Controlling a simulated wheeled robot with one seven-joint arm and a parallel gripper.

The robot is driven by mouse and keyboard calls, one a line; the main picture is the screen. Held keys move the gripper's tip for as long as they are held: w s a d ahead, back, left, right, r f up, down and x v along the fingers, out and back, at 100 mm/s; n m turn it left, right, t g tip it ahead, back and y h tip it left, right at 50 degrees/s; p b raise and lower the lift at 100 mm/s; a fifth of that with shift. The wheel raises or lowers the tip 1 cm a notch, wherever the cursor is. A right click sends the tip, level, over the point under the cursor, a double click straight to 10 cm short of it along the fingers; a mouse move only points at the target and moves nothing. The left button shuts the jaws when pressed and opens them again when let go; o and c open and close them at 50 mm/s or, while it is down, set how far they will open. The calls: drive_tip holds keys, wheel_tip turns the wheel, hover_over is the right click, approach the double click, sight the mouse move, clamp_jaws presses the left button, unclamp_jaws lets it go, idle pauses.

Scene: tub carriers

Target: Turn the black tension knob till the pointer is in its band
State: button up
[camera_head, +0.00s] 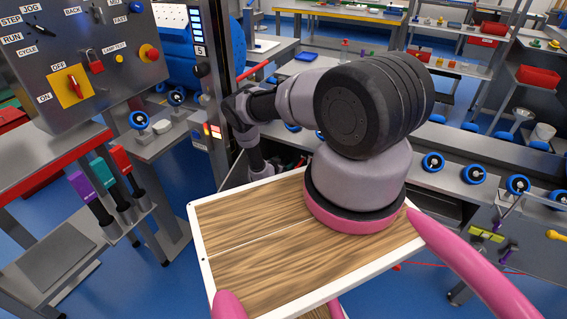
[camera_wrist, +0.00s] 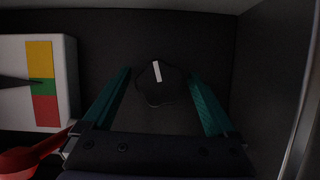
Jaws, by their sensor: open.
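In the wrist view, the black tension knob (camera_wrist: 156,85) with a white mark sits on a dark panel. My gripper (camera_wrist: 166,80) is open, its two teal fingers on either side of the knob, with a gap showing on each side. At the left is a white gauge (camera_wrist: 64,90) with yellow, green and red bands. Its dark pointer (camera_wrist: 18,81) comes from the left, and its tip lies at the green band (camera_wrist: 42,88), near the edge with yellow. In the head view my arm hides the knob and gauge.
In the wrist view, a red rounded part (camera_wrist: 20,160) lies at the lower left, and a dark wall (camera_wrist: 265,80) rises close on the right. In the head view, a control panel (camera_head: 110,95) stands at the left and a roller conveyor (camera_head: 470,185) at the right.

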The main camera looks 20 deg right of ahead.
drive_tip(key=c, duration=1.4)
drive_tip(key=shift+m+t+y, duration=0.4)
drive_tip(key=shift+m+t, duration=0.2)
drive_tip(key=shift+m, duration=0.4)
drive_tip(key=o, duration=1.4)
drive_tip(key=v, duration=1)
drive_tip(key=shift+s+a+r, duration=0.2)
drive_tip(key=shift+s, duration=0.1)
